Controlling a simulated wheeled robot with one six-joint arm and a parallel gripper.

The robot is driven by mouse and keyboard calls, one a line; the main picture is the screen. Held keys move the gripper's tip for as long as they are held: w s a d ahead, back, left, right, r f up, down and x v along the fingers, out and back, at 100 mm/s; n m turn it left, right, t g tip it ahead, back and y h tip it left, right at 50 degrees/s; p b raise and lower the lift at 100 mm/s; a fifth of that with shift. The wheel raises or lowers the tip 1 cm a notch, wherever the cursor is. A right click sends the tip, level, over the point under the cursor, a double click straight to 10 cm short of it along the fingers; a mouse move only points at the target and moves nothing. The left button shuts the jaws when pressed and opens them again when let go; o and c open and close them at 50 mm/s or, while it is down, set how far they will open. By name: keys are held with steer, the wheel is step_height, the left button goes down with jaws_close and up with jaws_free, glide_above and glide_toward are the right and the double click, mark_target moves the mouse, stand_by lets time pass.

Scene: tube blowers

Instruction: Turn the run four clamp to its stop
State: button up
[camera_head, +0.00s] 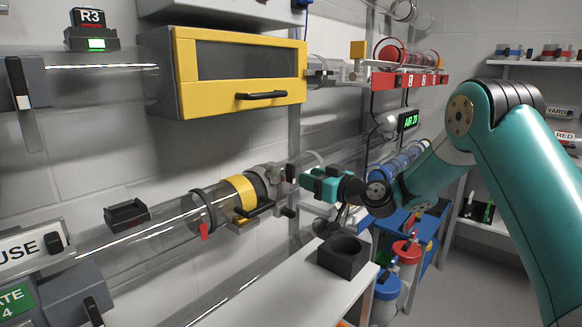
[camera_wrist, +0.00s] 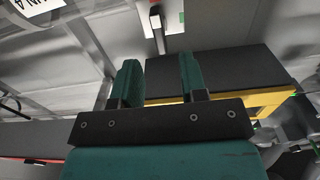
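A long clear tube (camera_head: 150,237) runs along the wall from the gate 4 sign (camera_head: 15,302). Toward its right end are a yellow band (camera_head: 241,192) and a grey metal clamp collar (camera_head: 267,178) with small dark levers. I take this collar to be the run four clamp, but no label on it is readable. My gripper (camera_head: 318,184) is just right of the collar, with a small gap seeming to lie between them. In the wrist view my gripper (camera_wrist: 160,82) has its two teal fingers apart with nothing between them. The clamp cannot be made out there.
A grey cabinet with a yellow door (camera_head: 240,70) hangs above the tube; its underside (camera_wrist: 215,70) fills the wrist view's right. A white bench (camera_head: 285,290) with a black square holder (camera_head: 342,256) stands below. A red rack (camera_head: 408,78) is at the upper right.

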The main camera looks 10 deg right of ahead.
mark_target(294, 173)
steer(key=p+x, duration=0.1)
steer(key=x, duration=0.6)
jaws_close()
